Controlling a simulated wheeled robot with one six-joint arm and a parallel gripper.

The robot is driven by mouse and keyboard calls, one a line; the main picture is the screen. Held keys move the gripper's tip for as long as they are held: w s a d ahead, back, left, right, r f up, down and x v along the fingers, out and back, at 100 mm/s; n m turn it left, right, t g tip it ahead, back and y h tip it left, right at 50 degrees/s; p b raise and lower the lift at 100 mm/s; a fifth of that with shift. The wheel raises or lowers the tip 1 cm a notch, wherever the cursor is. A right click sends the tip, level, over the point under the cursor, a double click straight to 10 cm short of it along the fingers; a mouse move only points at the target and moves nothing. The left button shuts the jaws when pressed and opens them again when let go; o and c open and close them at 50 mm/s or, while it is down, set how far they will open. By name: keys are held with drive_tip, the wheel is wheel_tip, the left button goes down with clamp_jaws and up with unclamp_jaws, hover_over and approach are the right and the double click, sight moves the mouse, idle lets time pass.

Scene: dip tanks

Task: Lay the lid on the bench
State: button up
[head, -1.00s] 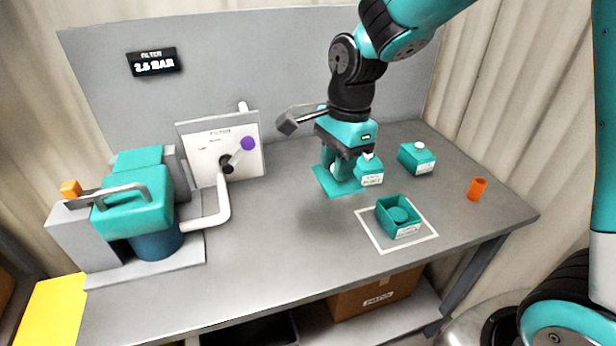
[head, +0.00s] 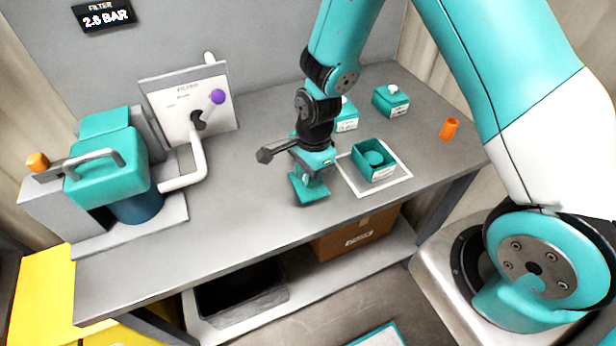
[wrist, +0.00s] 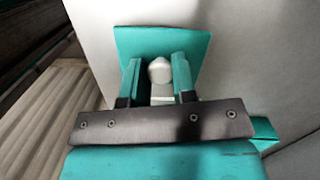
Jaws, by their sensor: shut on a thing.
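The lid is a flat teal square (wrist: 150,40) with a pale knob (wrist: 159,71), seen in the wrist view. My gripper (head: 312,178) is shut on the knob, one teal finger on each side. In the head view the lid (head: 306,196) is below my gripper, near the front edge of the bench (head: 235,215). I cannot tell whether its underside touches the bench top. An open teal box (head: 376,174) stands to the right of my gripper, inside a white outlined square (head: 403,176).
Two teal boxes with white knobs (head: 391,101) (head: 347,118) stand behind the open box. An orange cup (head: 449,129) is at the right. The filter unit (head: 106,170), its pipe (head: 187,177) and a panel with a purple-knobbed lever (head: 217,97) stand at the left. Bench between is clear.

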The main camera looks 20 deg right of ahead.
drive_tip(key=shift+f, duration=1.05)
drive_tip(key=shift+f, duration=0.15)
drive_tip(key=o, duration=0.9)
